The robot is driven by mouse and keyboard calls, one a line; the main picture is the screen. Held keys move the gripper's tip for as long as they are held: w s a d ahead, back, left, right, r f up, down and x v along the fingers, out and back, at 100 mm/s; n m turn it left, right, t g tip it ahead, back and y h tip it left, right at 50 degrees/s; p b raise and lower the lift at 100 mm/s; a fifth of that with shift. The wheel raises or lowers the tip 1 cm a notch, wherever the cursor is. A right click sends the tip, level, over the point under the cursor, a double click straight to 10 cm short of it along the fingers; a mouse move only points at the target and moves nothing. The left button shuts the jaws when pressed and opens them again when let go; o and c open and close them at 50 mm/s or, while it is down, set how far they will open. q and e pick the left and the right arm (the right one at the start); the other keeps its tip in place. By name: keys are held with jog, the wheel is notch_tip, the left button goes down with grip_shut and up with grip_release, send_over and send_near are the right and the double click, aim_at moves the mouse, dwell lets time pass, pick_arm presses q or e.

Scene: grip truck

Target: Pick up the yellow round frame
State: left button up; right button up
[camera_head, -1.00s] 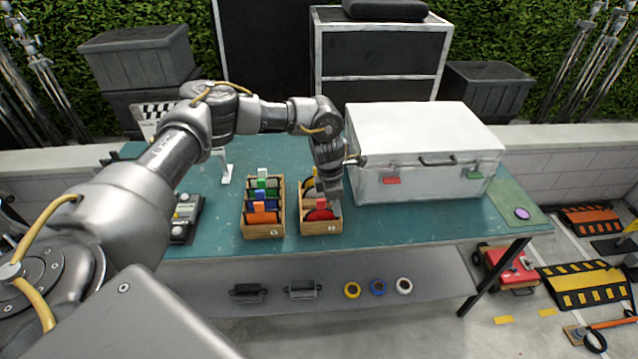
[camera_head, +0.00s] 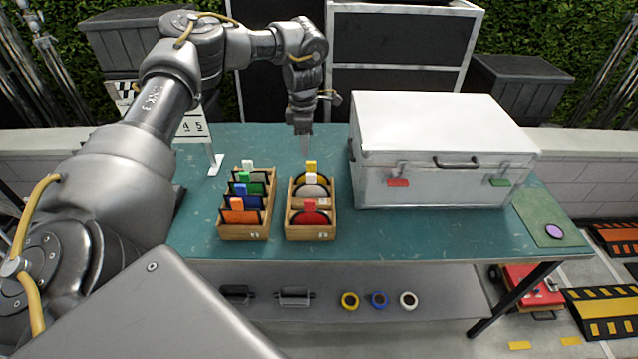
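The yellow round frame (camera_head: 311,166) stands in the back part of the right wooden box; its yellow tab shows on top, and most of its disc is hidden behind the round frame with a white tab (camera_head: 311,186). A round frame with a red tab (camera_head: 310,218) stands at the front of the same box (camera_head: 311,234). My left gripper (camera_head: 303,146) points down just behind the box, apart from the yellow tab. No object shows in it, but its fingers are too small and edge-on to tell their opening. My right gripper is not in view.
A second wooden box (camera_head: 245,233) with square frames of several colours stands to the left. A white case (camera_head: 440,170) stands close on the right. A clapperboard sign (camera_head: 190,125) is at the back left. The table (camera_head: 400,235) is clear in front of the case.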

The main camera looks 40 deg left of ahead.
aim_at(311, 170)
pick_arm(q)
jog(key=shift+w+f, duration=0.4)
jog(key=shift+f, duration=0.2)
jog(key=shift+w+f, duration=0.1)
jog(key=shift+w, duration=0.25)
jog(key=shift+s+d+f+p, duration=0.1)
jog(key=shift+f+p, duration=0.05)
jog(key=shift+f, duration=0.35)
jog(key=shift+s+f+p, duration=0.1)
jog(key=shift+f+p, duration=0.05)
jog(key=shift+f, duration=0.3)
jog(key=f, duration=0.3)
jog(key=shift+w+d+f+p, duration=0.1)
jog(key=shift+w+p, duration=0.1)
jog(key=shift+p, duration=0.15)
jog(key=shift+w+f, duration=0.1)
jog(key=shift+f, duration=0.1)
jog(key=shift+f+p, duration=0.2)
jog(key=shift+p, duration=0.15)
notch_tip(311, 170, down, 5)
jog(key=shift+r+p, duration=0.15)
jog(key=shift+p, duration=0.9)
jog(key=shift+d, duration=0.1)
jog(key=shift+c, duration=1)
grip_shut()
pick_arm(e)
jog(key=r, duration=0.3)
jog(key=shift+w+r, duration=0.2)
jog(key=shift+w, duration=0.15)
